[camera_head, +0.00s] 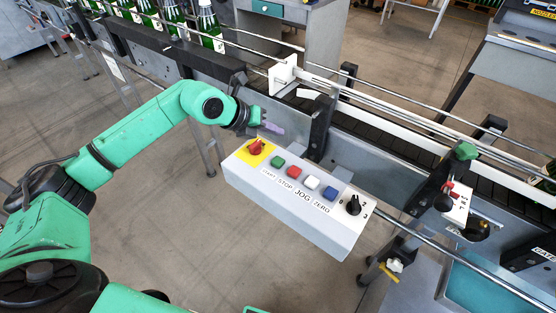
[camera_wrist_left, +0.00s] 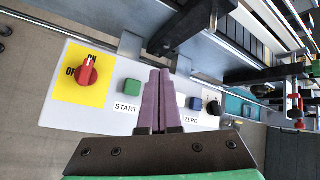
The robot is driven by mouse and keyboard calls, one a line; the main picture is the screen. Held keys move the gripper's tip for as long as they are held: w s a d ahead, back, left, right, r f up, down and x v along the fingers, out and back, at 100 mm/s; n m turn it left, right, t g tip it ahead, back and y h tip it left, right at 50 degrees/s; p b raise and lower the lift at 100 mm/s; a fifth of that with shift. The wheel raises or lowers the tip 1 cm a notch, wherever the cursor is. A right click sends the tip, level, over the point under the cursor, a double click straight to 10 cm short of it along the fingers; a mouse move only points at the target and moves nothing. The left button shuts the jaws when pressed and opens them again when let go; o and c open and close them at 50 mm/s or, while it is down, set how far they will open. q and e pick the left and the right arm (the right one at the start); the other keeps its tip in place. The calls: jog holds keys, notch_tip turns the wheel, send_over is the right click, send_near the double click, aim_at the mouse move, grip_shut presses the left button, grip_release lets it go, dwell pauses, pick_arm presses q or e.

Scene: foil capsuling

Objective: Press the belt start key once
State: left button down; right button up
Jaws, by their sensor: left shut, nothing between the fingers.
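The green start key (camera_head: 277,161) is the square key above the START label on the white control box (camera_head: 285,212). It also shows in the left wrist view (camera_wrist_left: 132,87), uncovered. My left gripper (camera_head: 279,130) has purple fingers, shut and empty. In the head view they appear just beyond the box's far edge, apart from the key. In the left wrist view the shut fingers (camera_wrist_left: 160,73) lie just right of the green key and hide the red stop key (camera_head: 293,172). I cannot tell their exact height above the box. My right gripper is not in view.
A red rotary switch (camera_head: 256,147) on a yellow plate stands left of the start key. A white key (camera_head: 311,183), a blue key (camera_head: 330,193) and a black knob (camera_head: 352,205) lie to the right. The conveyor (camera_head: 380,133) runs behind, with green bottles (camera_head: 208,25) upstream.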

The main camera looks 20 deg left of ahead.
aim_at(275, 163)
pick_arm(q)
jog(key=shift+f, duration=0.1)
notch_tip(275, 163, down, 9)
jog(key=b, duration=0.6)
jog(key=shift+r, duration=0.2)
jog(key=shift+d+f, duration=0.1)
dwell(1.4)
jog(key=shift+f+b, duration=0.3)
jog(key=shift+b, duration=0.2)
